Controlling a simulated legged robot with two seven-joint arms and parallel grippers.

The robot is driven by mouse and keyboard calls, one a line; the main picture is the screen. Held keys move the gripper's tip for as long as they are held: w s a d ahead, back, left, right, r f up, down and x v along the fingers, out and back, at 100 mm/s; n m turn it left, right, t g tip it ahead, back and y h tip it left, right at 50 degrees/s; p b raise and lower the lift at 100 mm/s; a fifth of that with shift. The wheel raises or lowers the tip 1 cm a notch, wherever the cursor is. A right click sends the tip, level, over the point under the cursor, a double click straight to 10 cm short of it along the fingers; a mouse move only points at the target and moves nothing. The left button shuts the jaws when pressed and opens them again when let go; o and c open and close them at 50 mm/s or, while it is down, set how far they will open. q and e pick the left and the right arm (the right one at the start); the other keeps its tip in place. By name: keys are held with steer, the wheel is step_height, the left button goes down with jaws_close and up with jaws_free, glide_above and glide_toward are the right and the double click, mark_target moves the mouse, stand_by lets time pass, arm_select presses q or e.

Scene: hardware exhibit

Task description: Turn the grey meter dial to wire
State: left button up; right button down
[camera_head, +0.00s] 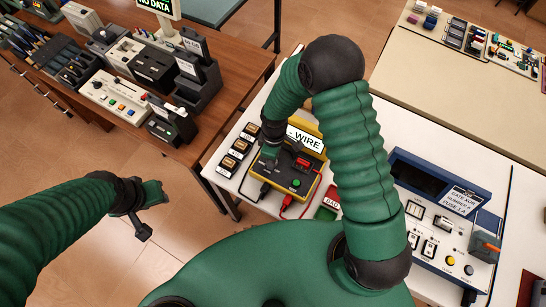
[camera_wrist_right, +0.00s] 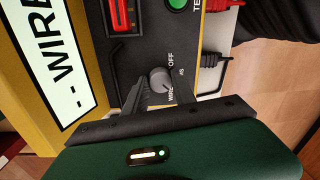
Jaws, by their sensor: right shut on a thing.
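The grey meter dial (camera_wrist_right: 160,79) is on the black face of a yellow-edged meter (camera_head: 318,180). OFF and WIRE are printed beside it; a small mark between them is hard to read. My right gripper (camera_wrist_right: 158,88) is shut on the dial, its dark fingers at the knob's sides. In the head view my right gripper (camera_head: 271,150) hides the dial. The meter's white display (camera_head: 305,137) reads "- WIRE" in the head view. The dial's pointer is not clear. My left gripper (camera_head: 148,212) hangs empty over the floor, its fingers apart.
A green button (camera_head: 296,183) and a red part (camera_head: 302,163) are on the meter, with black and red leads. Labelled blocks (camera_head: 240,146) stand left of it.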

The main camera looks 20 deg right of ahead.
steer(key=shift+w+r, duration=0.1)
steer(key=shift+w, duration=0.1)
steer(key=c, duration=1.4)
jaws_free()
steer(key=o, duration=0.4)
steer(key=shift+c, duration=0.2)
steer(key=shift+s, duration=0.1)
step_height(320, 180, up, 17)
steer(key=w+b, duration=0.1)
steer(key=shift+d+f, duration=0.2)
steer(key=shift+d, duration=0.05)
steer(key=s+d+m+t, duration=0.3)
steer(key=s+d+m, duration=0.1)
steer(key=s+m, duration=0.5)
steer(key=shift+s+d+f+m+b, duration=0.2)
steer(key=shift+s+m+b, duration=0.15)
steer(key=shift+m, duration=0.35)
